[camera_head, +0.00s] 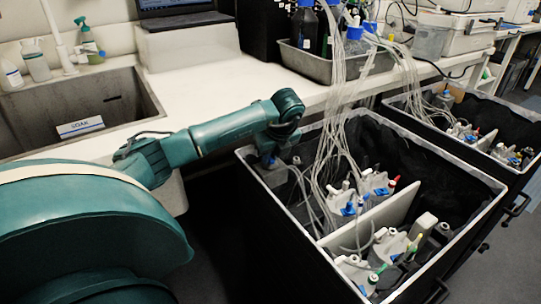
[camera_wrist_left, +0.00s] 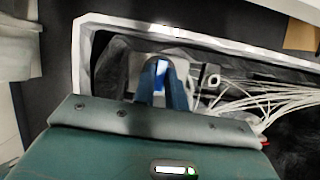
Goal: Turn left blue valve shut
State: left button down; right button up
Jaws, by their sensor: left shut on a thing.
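My left gripper (camera_head: 269,162) reaches down into the left corner of the nearer black-lined drawer. A pale grey body shows around the fingertips. Other blue valves (camera_head: 348,209) sit on grey and white bottle tops farther right in the same drawer. My right gripper is not in view.
Bundles of clear tubes (camera_head: 335,90) run from blue-capped bottles down into the drawer, just right of my gripper. A white divider (camera_head: 385,213) crosses the drawer. A second drawer (camera_head: 508,118) stands open at right. A sink (camera_head: 120,97) is at left.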

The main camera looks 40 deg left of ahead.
pick_arm(q)
jog(key=shift+m+t+b, duration=0.3)
jog(key=shift+m+t, duration=0.1)
jog(key=shift+m, duration=0.6)
jog(key=shift+s+a+f+m+t+h, duration=0.1)
jog(key=shift+m+t+h, duration=0.2)
jog(key=shift+m, duration=0.6)
jog(key=m+b, duration=0.1)
jog(key=m, duration=0.1)
jog(key=shift+m+t+h, duration=0.3)
jog(key=shift+t+h, duration=0.1)
jog(key=m+h+b, duration=0.1)
jog(key=m, duration=0.2)
jog(key=shift+s+a+m+t, duration=0.1)
jog(key=shift+m+t, duration=0.3)
jog(key=m+h, duration=0.1)
jog(key=m, duration=0.2)
jog(key=shift+a, duration=0.1)
jog(key=shift+m+h, duration=0.6)
jog(key=shift+m, duration=0.5)
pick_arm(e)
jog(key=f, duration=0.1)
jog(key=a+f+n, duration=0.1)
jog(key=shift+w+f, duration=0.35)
pick_arm(q)
jog(key=shift+m, duration=0.4)
